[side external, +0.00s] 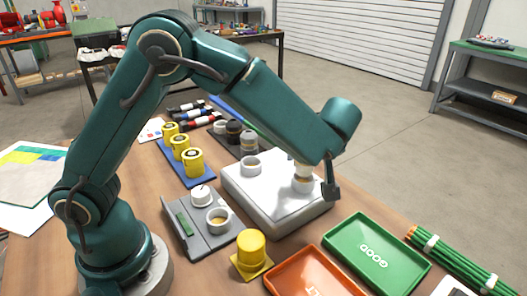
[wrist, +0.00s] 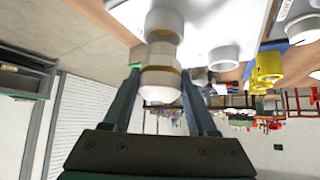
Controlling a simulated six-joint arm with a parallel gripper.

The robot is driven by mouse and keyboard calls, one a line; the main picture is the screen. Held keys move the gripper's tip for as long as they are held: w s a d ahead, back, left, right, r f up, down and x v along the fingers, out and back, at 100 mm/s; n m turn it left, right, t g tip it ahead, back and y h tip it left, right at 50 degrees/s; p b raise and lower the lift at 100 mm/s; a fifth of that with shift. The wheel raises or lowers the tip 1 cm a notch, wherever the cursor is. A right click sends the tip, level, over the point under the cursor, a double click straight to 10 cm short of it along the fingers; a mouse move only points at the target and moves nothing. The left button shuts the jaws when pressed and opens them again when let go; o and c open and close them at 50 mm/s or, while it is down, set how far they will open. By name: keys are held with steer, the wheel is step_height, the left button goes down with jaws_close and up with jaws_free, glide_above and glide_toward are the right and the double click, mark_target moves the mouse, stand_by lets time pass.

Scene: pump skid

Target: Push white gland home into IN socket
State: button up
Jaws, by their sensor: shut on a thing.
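The white gland (wrist: 160,83), with a tan band, is held between the two dark fingers of my gripper (wrist: 160,76). In the side view the gland (side external: 302,171) stands upright over the nearer right socket (side external: 302,186) of the white block (side external: 265,196). In the wrist view its far end meets this socket's white rim (wrist: 164,24); how deep it sits I cannot tell. A second white socket (side external: 251,164) on the block looks empty; it also shows in the wrist view (wrist: 224,57). No IN label is readable. My fingers are mostly hidden in the side view.
Yellow cylinders (side external: 192,161) and dark parts stand behind.

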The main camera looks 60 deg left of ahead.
steer(key=shift+f, duration=1.45)
steer(key=o, duration=1.4)
steer(key=shift+v, duration=2.6)
